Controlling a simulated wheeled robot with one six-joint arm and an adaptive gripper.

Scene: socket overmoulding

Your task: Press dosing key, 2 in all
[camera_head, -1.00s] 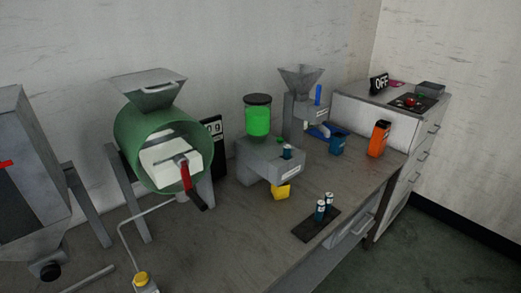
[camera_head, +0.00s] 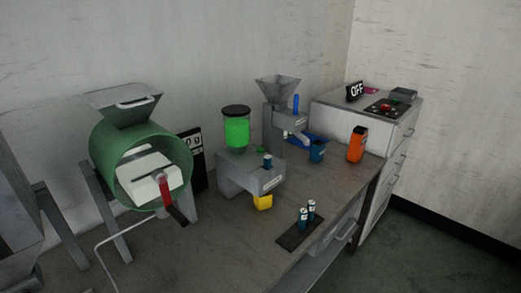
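A grey dosing machine (camera_head: 238,180) with a jar of bright green material (camera_head: 237,130) stands mid-table. A small green key or knob (camera_head: 261,150) shows on its top, and a small teal piece (camera_head: 267,162) stands near its front. I cannot tell for certain which is the dosing key, or whether either is pressed. A yellow cup or block (camera_head: 262,202) sits under the machine's front. My gripper is not in view.
A green drum machine (camera_head: 112,150) with a red handle stands left. A hopper machine (camera_head: 278,95) stands behind. A blue cup (camera_head: 317,151), orange container (camera_head: 357,144) and two small cylinders on a dark mat (camera_head: 288,240) are right.

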